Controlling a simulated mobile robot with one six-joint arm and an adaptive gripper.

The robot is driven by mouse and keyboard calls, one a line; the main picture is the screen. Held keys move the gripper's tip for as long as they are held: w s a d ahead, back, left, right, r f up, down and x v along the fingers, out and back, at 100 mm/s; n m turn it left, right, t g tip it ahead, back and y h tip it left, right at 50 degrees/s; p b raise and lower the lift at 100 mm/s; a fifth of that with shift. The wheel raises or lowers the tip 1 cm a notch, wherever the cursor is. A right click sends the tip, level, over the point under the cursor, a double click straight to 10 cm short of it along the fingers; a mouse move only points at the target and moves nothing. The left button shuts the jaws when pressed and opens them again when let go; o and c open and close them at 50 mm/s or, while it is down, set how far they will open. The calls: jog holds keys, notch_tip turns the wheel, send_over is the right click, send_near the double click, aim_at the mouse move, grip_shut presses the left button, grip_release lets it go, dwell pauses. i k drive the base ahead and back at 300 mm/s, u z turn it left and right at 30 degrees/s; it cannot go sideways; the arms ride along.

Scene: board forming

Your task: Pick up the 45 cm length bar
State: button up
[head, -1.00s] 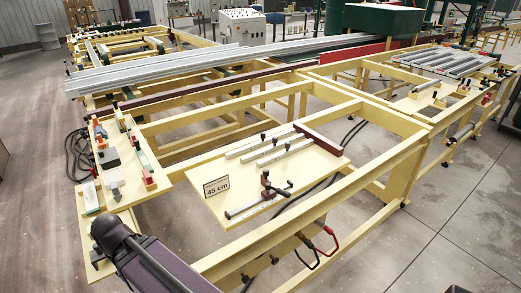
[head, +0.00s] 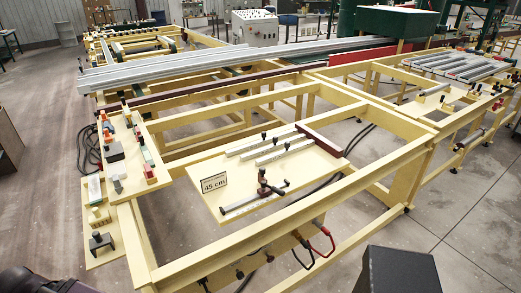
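A "45 cm" sign (head: 214,184) stands at the left edge of a pale wooden panel (head: 215,162) on the yellow frame table. Three short silver bars lie side by side at the back of this panel: a rear one (head: 255,145), a middle one (head: 270,150) and a front one (head: 284,154). Small black knobs show on them, and their right ends are at a dark red block (head: 320,139). A separate silver bar with a black clamp (head: 238,206) lies near the panel's front. My gripper is not in view. A dark part of my arm shows at the bottom left corner.
Yellow rails (head: 265,236) surround the panel, with open gaps between them. A tool shelf (head: 142,170) is on the left. Long silver profiles (head: 230,65) lie behind. Several more bars (head: 455,66) lie at the far right. A dark box shape (head: 400,270) fills part of the lower right.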

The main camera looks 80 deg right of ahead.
aim_at(276, 145)
jog(key=u, duration=0.35)
jog(key=k, duration=1.75)
jog(key=z, duration=2.3)
jog(key=i, duration=0.15)
jog(key=u, duration=0.55)
